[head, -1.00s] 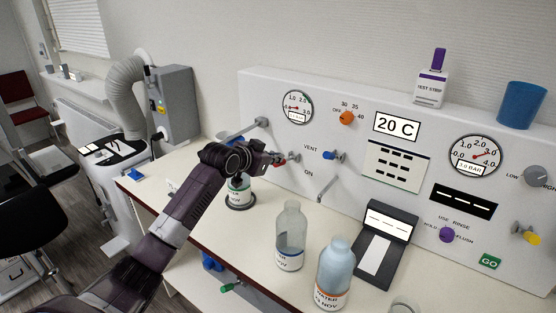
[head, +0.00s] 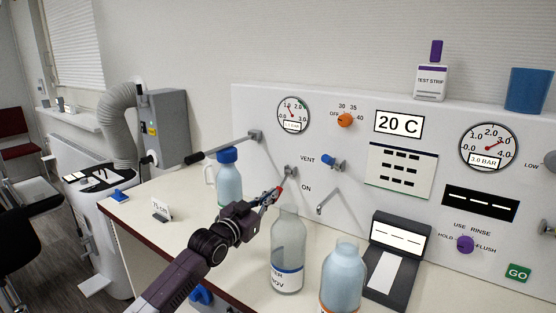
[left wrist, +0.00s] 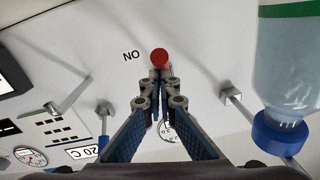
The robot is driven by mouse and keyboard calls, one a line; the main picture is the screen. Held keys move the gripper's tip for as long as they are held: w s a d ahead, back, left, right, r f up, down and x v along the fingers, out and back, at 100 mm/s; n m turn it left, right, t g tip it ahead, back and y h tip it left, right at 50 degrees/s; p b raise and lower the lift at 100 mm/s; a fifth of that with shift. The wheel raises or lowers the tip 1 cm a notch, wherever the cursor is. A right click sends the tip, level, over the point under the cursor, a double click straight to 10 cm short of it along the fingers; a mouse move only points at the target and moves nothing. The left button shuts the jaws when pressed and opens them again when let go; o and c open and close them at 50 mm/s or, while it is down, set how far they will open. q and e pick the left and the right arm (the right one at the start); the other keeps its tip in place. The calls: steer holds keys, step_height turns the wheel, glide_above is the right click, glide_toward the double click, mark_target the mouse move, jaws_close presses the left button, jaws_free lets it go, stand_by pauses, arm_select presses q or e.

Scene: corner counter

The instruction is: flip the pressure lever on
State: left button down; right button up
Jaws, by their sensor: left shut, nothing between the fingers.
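The lever with a red end (head: 279,190) beside the ON mark on the white panel is the likely pressure lever. In the head view it slants down and left from its mount. Its round red knob (left wrist: 160,57) shows at the fingertips in the left wrist view. My left gripper (head: 266,199) is shut and empty, its tips close to the red knob. I cannot tell whether they touch it. My right gripper is not in view.
A blue-capped bottle (head: 229,182) stands left of the gripper, below a black-handled lever (head: 205,156). A clear bottle (head: 288,250) and a blue-tinted bottle (head: 341,275) stand to the right. A blue vent lever (head: 327,160) and a metal lever (head: 329,201) project nearby.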

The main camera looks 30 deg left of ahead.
arm_select(q)
steer(key=shift+f, duration=0.4)
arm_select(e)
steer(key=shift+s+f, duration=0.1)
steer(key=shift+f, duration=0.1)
